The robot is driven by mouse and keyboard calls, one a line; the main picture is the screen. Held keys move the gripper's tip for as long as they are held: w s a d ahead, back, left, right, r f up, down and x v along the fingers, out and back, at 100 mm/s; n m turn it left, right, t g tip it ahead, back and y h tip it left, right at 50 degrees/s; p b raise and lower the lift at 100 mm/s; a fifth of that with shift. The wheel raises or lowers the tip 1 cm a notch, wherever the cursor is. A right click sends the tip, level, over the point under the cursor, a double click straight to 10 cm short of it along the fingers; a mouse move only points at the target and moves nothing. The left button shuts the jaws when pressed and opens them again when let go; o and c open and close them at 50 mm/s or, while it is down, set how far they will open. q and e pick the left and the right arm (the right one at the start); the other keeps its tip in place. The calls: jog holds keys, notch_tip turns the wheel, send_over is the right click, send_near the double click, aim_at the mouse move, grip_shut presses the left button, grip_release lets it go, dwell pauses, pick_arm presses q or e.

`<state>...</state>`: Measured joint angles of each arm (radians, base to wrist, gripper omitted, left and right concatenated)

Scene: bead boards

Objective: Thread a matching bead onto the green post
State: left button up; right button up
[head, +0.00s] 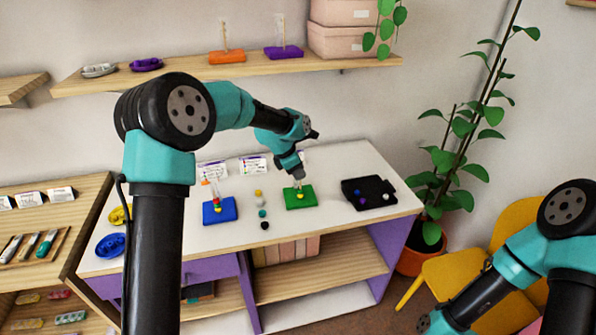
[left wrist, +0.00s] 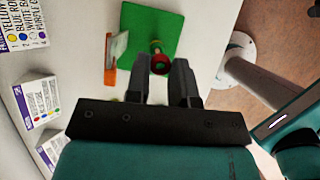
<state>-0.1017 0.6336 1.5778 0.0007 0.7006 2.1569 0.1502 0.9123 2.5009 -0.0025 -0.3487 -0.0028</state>
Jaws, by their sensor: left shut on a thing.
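The green board (head: 311,200) lies on the white table, right of the blue board, and it also shows at the top of the left wrist view (left wrist: 163,22). A yellow bead (head: 300,197) shows low on it. My left gripper (head: 299,186) is over the green board, pointing down. In the left wrist view, its fingertips (left wrist: 163,68) are shut on a red bead (left wrist: 160,64), over the board's near edge. The gripper hides most of the post, and I cannot tell whether the post is inside the held bead. My right gripper is out of view.
Loose beads, including a black one (head: 264,226), lie left of the green board. The blue board (head: 230,212) carries a post with beads. A black tray (head: 352,190) stands right. An orange piece with a clear plate (left wrist: 110,76) stands beside the green board. Cards (left wrist: 37,100) line the back.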

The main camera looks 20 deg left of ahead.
pick_arm(q)
jog(key=shift+f, duration=1)
jog(key=o, duration=1)
jog(key=shift+c, duration=0.2)
jog(key=shift+r, duration=0.1)
jog(key=v, duration=1.7)
jog(key=shift+a+r, duration=0.1)
